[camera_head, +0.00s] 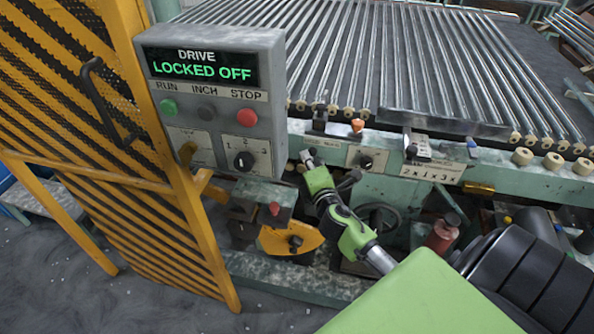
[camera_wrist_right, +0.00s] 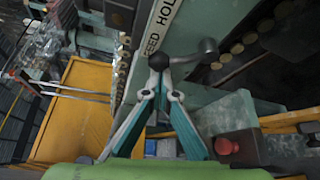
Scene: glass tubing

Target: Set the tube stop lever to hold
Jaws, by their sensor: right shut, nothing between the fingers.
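My right gripper (camera_wrist_right: 158,88) shows in the right wrist view with its teal fingers meeting at the tips, shut and empty. I cannot tell whether the fingers touch the knob. A white label plate (camera_wrist_right: 160,30) beside it reads partly "EED HOL"; its ends are cut off or hidden. My left gripper is out of view.
A grey drive box (camera_head: 215,80) reads "LOCKED OFF". A yellow guard (camera_head: 150,170) stands left. A red button (camera_head: 275,208) tops a small box near the gripper and shows in the wrist view (camera_wrist_right: 226,147). A roller bed (camera_head: 400,60) lies behind.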

